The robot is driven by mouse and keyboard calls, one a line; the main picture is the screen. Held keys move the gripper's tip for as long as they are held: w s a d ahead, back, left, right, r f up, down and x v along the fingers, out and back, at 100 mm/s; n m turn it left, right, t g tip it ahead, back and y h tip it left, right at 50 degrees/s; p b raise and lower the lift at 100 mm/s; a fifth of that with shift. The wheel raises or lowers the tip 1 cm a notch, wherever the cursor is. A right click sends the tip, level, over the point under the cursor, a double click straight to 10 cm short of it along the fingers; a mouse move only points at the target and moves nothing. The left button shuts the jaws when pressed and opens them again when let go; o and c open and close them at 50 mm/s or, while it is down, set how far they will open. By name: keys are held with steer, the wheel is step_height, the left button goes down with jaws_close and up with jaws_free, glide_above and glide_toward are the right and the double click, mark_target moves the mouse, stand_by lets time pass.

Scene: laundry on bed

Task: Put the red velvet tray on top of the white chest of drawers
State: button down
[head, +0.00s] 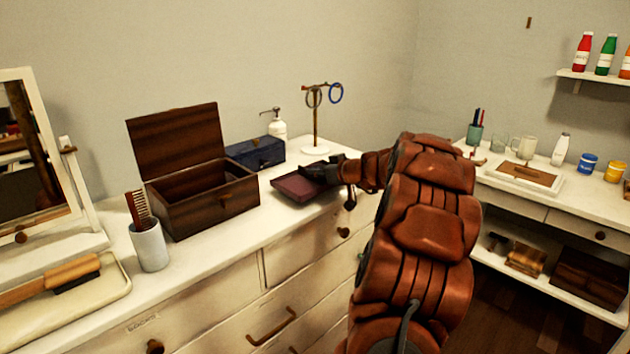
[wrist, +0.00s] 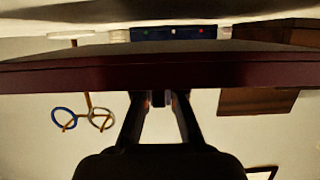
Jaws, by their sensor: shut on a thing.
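The red velvet tray (head: 297,187) is a flat, dark red, shallow tray. In the head view it is at the top of the white chest of drawers (head: 225,262), near its right end. My gripper (head: 326,172) is shut on the tray's edge at the right. In the wrist view, the tray (wrist: 70,77) spans the picture and my gripper's fingers (wrist: 160,98) meet its near edge. The tray looks level. I cannot tell whether it touches the chest top or hovers just above it.
An open wooden box (head: 205,205) stands left of the tray. A dark blue box (head: 256,152), a white pump bottle (head: 278,124) and a ring stand (head: 315,130) are behind it. A cup with a comb (head: 149,247) and a mirror stand farther left. White shelves (head: 600,215) are at right.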

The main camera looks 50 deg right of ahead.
steer(key=shift+f, duration=1.2)
steer(key=shift+f+b, duration=0.2)
steer(key=shift+b, duration=0.15)
steer(key=c, duration=1.3)
jaws_free()
steer(key=shift+r, duration=0.15)
steer(key=shift+r+p, duration=0.1)
steer(key=shift+p, duration=0.3)
steer(key=b+v, duration=0.1)
steer(key=v, duration=1.1)
steer(key=shift+a, duration=0.15)
